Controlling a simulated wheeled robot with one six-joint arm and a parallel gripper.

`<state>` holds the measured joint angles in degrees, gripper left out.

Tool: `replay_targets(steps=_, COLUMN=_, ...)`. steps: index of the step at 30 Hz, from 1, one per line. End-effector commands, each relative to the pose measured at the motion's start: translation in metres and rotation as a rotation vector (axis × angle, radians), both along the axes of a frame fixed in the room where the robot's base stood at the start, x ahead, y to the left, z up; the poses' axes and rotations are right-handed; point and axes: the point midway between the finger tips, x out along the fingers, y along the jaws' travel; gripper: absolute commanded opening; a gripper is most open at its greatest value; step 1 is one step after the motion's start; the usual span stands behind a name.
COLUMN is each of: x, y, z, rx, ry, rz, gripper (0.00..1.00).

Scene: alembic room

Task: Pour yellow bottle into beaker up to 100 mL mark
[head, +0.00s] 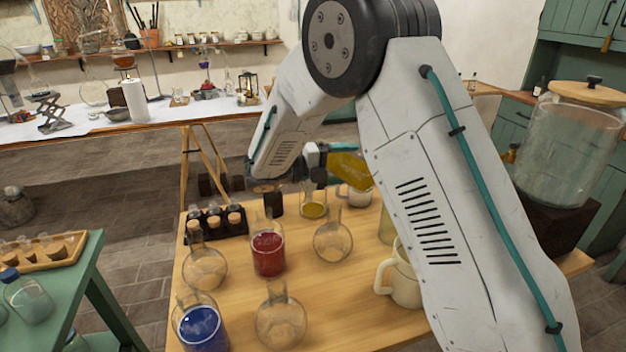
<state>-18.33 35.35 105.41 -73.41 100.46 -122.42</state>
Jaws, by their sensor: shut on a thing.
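My gripper (318,160) is at the far part of the wooden table, partly hidden behind my arm. It is shut on the yellow bottle (349,169), which is tipped well over to the left, nearly on its side. The bottle's right end is partly hidden by my arm. Below the bottle's left end stands a clear glass vessel, apparently the beaker (314,205), with yellow liquid low inside. The gripper covers its upper part. Its marks are too small to read, and I cannot make out a stream of liquid.
A red-filled beaker (268,254), a blue-filled beaker (200,327) and several clear round flasks stand on the table's left half. A black rack (216,224) holds corked vials. A cream jug (402,280) stands beside my arm; a large glass jar (568,150) is at right.

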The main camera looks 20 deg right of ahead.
Motion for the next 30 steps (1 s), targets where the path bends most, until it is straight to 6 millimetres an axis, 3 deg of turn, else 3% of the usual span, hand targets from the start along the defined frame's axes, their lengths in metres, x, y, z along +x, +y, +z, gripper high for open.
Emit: replay_targets(steps=30, x=0.0005, y=0.0001, z=0.0041, rx=-0.012, ry=0.027, rz=0.000, gripper=0.25)
